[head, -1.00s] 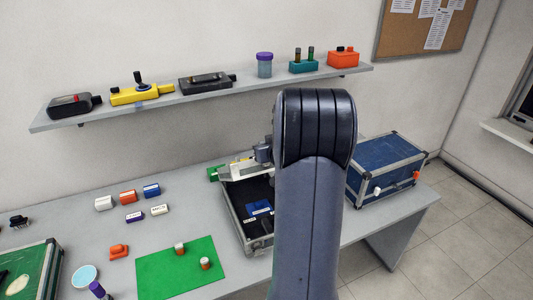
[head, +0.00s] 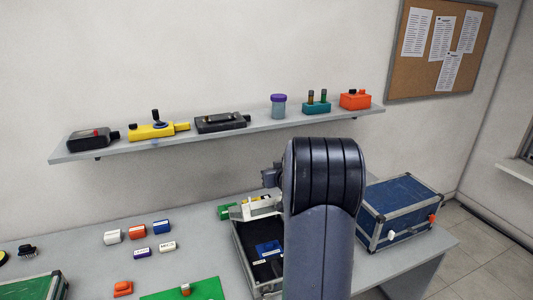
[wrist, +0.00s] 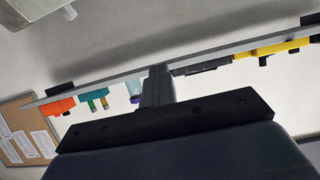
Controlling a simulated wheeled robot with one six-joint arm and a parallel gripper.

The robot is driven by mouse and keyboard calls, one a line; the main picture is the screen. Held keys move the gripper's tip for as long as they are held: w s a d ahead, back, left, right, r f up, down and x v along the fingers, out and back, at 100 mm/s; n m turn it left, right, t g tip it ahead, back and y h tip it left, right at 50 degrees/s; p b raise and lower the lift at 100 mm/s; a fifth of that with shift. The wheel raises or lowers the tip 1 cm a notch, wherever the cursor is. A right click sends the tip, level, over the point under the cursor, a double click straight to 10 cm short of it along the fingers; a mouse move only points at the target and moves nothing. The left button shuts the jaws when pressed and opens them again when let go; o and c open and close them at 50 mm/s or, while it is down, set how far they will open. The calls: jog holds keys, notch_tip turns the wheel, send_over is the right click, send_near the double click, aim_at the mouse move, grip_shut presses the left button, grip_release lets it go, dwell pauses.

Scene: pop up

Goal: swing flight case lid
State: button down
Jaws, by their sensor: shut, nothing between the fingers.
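An open flight case (head: 243,262) with silver edges and a dark interior stands on the bench, left of my arm. A blue item with small white labels shows inside it. My arm covers its right part, and I cannot make out its lid clearly. In the wrist view my gripper (wrist: 158,72) is shut and empty, pointing towards the wall and shelf. In the head view my arm hides most of the gripper, so its distance from the case cannot be told.
A closed blue case (head: 402,205) stands right of my arm. A wall shelf (head: 220,132) with several devices runs above the bench. Small labelled blocks (head: 138,232), a green mat (head: 205,290) and a green case (head: 35,289) are on the left.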

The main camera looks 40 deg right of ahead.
jog(key=w+d+r, duration=0.1)
jog(key=w+r, duration=0.4)
jog(key=w, duration=0.2)
jog(key=shift+d, duration=0.4)
jog(key=c, duration=2.2)
grip_release()
jog(key=shift+r, duration=0.1)
jog(key=c, duration=1.7)
grip_release()
jog(key=shift+s+r, duration=0.1)
jog(key=shift+s, duration=0.05)
jog(key=v, duration=1)
jog(key=shift+s+a+r, duration=0.1)
jog(key=shift+s, duration=0.2)
jog(key=shift+w, duration=0.15)
jog(key=x, duration=1)
jog(key=shift+w+f, duration=0.2)
jog(key=shift+f, duration=0.05)
